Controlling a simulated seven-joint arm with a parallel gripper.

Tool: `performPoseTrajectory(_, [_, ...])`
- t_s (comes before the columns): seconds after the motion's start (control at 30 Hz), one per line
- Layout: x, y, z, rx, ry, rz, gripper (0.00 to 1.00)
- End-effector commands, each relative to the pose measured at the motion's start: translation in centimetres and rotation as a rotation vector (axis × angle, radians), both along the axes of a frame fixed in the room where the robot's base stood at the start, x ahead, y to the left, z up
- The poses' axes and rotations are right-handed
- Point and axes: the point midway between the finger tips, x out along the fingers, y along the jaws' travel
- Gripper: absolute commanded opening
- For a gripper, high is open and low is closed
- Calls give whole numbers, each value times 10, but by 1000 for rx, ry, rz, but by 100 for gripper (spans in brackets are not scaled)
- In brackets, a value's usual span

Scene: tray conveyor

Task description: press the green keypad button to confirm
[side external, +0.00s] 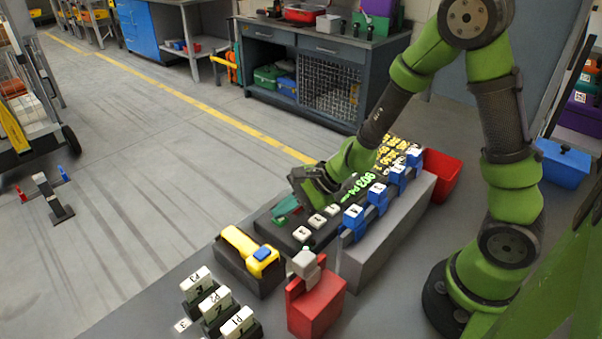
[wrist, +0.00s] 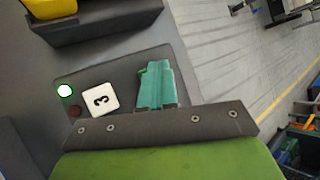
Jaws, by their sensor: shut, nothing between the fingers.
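The dark keypad (wrist: 125,72) lies flat under my gripper. In the wrist view, a round button with a bright white face and green rim (wrist: 65,91) is at its left edge, beside the white key marked 3 (wrist: 101,100). My gripper (wrist: 154,68) has teal fingers, shut and empty, pointing over the keypad to the right of the 3 key. In the side view, my gripper (side external: 280,212) is low over the keypad's left part; I cannot tell whether the fingertips touch it.
A dark red button (wrist: 75,111) sits beside the green-rimmed one. A yellow device (side external: 248,250) lies in a dark holder in front of the keypad. A red block (side external: 316,306) and a grey ledge with blue labelled clips (side external: 353,216) stand to the right.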

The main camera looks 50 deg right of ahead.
Motion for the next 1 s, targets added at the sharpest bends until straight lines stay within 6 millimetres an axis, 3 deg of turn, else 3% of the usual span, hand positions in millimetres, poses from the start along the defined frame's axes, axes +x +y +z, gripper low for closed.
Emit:
performPoseTrajectory(0.3, [0, 0, 15, -1, -2, 1, 0])
performPoseTrajectory(0.67, [0, 0, 17, 0, -1, 0, 0])
performPoseTrajectory(1.0, [1, 0, 48, -1, -6, 2, 0])
